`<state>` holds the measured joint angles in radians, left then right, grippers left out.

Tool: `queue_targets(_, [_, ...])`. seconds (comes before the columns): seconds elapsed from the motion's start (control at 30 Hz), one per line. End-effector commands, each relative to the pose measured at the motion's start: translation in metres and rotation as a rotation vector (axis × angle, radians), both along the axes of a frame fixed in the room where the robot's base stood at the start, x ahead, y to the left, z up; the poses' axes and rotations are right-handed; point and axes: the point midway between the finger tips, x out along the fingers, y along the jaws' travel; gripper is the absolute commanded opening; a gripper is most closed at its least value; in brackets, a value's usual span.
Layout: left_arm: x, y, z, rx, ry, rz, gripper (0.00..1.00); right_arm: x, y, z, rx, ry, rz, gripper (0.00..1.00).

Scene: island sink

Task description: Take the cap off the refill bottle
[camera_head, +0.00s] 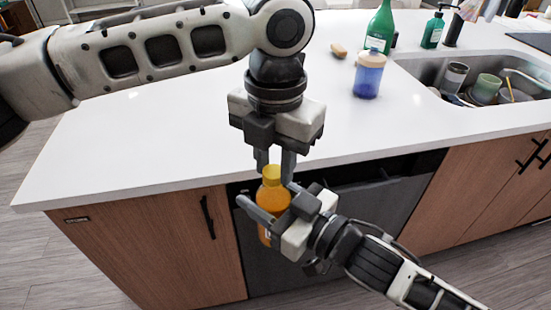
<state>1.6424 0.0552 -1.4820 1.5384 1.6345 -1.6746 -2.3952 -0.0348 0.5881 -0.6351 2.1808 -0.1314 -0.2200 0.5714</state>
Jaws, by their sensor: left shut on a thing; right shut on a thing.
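The refill bottle (272,198) is orange and upright, held in the air in front of the counter's front edge. Its yellow cap (271,172) is at the top of the neck; I see no clear gap between them. My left gripper (275,168) points down from above, its two fingers shut on the cap from either side. My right gripper (265,197) comes from the lower right and is shut on the bottle's body. Its fingers and palm hide part of the bottle's middle and right side.
The white counter (170,140) is mostly clear at the left. A blue bottle (368,78), a green bottle (380,30), a green pump bottle (432,32) and a small tan object (338,50) stand at the back. The sink (425,72) holds several dishes. A dishwasher (370,205) is below.

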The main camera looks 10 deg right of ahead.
Motion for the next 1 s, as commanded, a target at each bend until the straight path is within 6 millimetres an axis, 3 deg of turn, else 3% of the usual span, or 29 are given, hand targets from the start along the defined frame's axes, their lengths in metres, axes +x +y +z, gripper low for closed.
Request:
queue_targets(0.17, [-0.0046,-0.0047,-0.0004,-0.011,0.011,0.158,0.00,0.0003,0.0006,0.0004,0.000,-0.001,0.000,0.00])
queue_targets(1.0, [-0.0007,0.0014,0.0025,-0.011,0.002,2.357,0.00,-0.0018,0.0028,0.0009,0.001,-0.003,0.007,0.00])
